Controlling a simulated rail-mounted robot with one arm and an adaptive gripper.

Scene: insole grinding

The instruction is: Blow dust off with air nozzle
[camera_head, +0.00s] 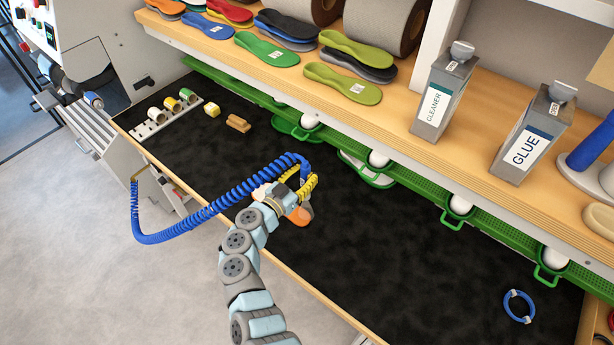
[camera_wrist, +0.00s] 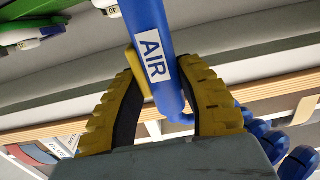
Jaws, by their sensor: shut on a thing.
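The blue air nozzle (camera_wrist: 173,88), with a white AIR label, is between the two yellow fingers of my gripper (camera_wrist: 162,65) in the wrist view. My gripper is shut on it. A blue coiled hose (camera_head: 215,205) runs from the gripper area to a post at the table's front edge. An orange and grey piece (camera_head: 299,216), perhaps an insole, shows just below the gripper. The gripper partly hides it, and I cannot tell whether they touch. Dust cannot be made out.
A wooden shelf (camera_head: 440,150) along the back holds coloured insoles, a CLEANER can (camera_head: 442,92) and a GLUE can (camera_head: 530,135). Green holders (camera_head: 455,213) hang below its edge. A white rack (camera_head: 165,120) stands at left. A blue ring (camera_head: 519,306) lies at right. The worktop's middle right is clear.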

